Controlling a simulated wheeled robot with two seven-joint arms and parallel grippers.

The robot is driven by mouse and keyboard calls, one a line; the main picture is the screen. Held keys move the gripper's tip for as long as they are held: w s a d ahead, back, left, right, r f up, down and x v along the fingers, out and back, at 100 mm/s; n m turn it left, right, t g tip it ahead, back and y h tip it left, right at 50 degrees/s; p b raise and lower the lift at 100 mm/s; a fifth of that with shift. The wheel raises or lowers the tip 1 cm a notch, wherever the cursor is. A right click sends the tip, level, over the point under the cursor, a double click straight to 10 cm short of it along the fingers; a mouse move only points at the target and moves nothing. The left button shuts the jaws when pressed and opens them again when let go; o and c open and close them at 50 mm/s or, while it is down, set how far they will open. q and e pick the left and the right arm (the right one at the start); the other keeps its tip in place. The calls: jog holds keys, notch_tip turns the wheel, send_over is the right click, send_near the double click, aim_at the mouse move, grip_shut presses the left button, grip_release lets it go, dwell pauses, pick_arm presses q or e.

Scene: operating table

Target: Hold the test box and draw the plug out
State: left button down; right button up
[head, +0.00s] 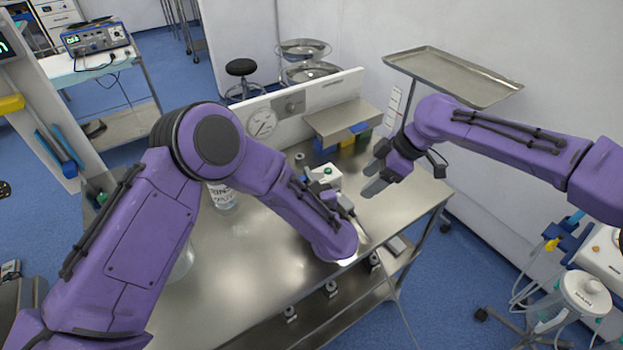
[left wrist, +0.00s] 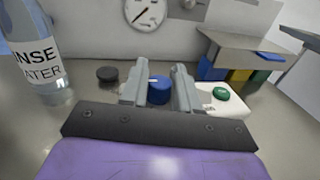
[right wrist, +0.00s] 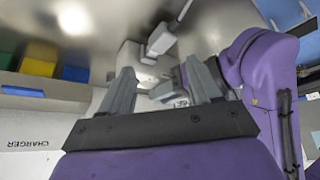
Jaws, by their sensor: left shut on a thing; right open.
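The white test box (head: 327,177) with a green button stands on the steel table; it also shows in the left wrist view (left wrist: 228,104) and the right wrist view (right wrist: 128,62). My left gripper (head: 314,187) is shut at the box. In the left wrist view, a blue round part (left wrist: 158,91) sits between its fingers (left wrist: 159,80); the exact contact is partly hidden. A pale plug (right wrist: 162,40) with a cable is at the box's side; I cannot tell how deep it sits. My right gripper (head: 374,178) is open and empty, just right of the box.
A rinse water bottle (head: 222,195) stands left of the box. A dark round piece (left wrist: 107,74) lies behind. A steel shelf (head: 342,119) with blue, yellow and green bins is at the back. The cable hangs over the front table edge.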

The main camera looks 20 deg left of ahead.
jog(key=s+a+r+m+t+y, duration=0.1)
jog(key=a+r+m+y, duration=0.25)
jog(key=r, duration=0.25)
jog(key=s+a+r+m+y, duration=0.1)
jog(key=a+r+m+y, duration=0.25)
jog(key=r, duration=0.25)
notch_tip(320, 180, up, 3)
jog(key=w+a+m+t+y, duration=0.1)
jog(key=a+m+t, duration=0.1)
jog(key=m, duration=0.3)
jog(key=m+h, duration=1)
jog(key=m, duration=2.3)
send_near(353, 213)
jog(key=x, duration=0.8)
jog(key=shift+f, duration=0.15)
